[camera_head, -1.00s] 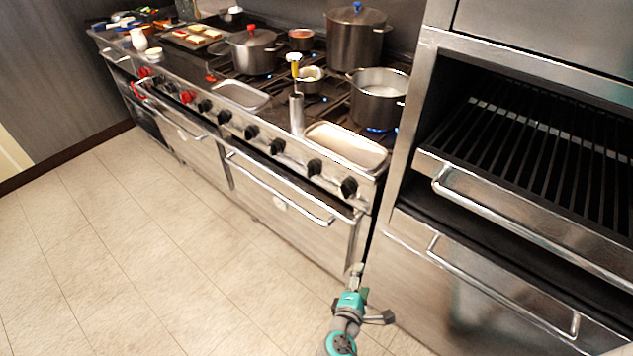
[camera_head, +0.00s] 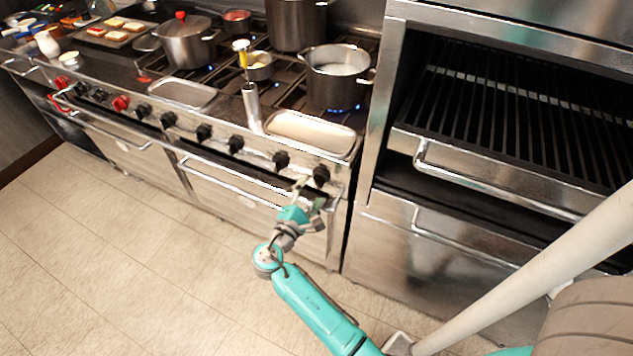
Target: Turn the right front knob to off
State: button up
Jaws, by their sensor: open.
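The range front carries a row of black knobs. The rightmost black knob (camera_head: 321,175) sits near the right end of the panel, and another black knob (camera_head: 281,160) is just left of it. My gripper (camera_head: 309,190) is open and empty, just below and in front of the rightmost knob. I cannot tell whether a fingertip touches it. The knob's pointer is too small to read. Blue flame (camera_head: 342,108) shows under the open steel pot (camera_head: 337,82) at the right of the range top.
A shallow metal tray (camera_head: 350,150) and an upright steel cylinder (camera_head: 251,105) stand near the range's front edge. An oven handle (camera_head: 235,183) juts out below the knobs. A grill unit with a bar handle (camera_head: 480,190) stands to the right. The floor (camera_head: 130,240) is clear.

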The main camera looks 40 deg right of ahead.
aim_at(317, 183)
jog(key=shift+x, duration=2.1)
jog(key=c, duration=1.2)
